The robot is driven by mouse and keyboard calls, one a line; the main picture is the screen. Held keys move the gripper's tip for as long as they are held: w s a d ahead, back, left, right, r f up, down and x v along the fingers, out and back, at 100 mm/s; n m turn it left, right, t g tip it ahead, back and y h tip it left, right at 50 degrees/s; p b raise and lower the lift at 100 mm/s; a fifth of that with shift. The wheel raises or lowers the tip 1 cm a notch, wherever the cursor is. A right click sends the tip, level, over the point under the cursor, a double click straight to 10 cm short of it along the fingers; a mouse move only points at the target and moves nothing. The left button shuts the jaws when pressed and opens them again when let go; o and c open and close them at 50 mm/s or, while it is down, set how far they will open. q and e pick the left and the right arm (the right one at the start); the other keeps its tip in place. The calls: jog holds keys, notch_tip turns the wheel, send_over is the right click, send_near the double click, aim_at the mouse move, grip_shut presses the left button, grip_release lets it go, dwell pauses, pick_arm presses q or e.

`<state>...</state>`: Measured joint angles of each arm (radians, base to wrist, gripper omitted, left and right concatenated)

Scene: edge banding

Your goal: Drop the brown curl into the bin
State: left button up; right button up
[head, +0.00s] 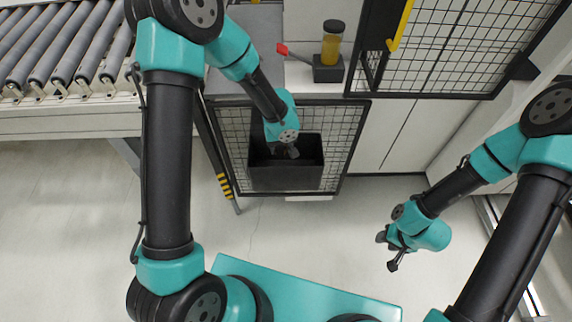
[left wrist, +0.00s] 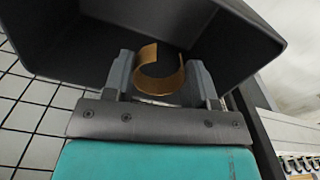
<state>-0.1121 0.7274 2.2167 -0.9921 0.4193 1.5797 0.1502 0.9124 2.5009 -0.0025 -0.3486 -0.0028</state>
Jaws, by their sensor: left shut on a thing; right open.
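The brown curl (left wrist: 158,87), an open ring of thin strip, sits between the two fingers of my left gripper (left wrist: 164,82) in the left wrist view. My left gripper is shut on it. In the head view my left gripper (head: 286,153) points down at the mouth of the black bin (head: 285,180), and the curl cannot be made out there. The bin's dark walls (left wrist: 240,45) surround the fingertips in the left wrist view. My right gripper (head: 388,253) is open and empty, above the floor to the right of the bin.
A wire mesh panel (head: 349,125) frames the bin. A yellow-black striped post (head: 224,186) stands to its left. A roller conveyor (head: 60,50) is at the upper left. The floor in front is clear.

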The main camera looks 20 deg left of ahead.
pick_arm(q)
jog(key=o, duration=1)
notch_tip(320, 180, up, 17)
jog(key=shift+r, duration=0.2)
dwell(0.3)
dwell(0.6)
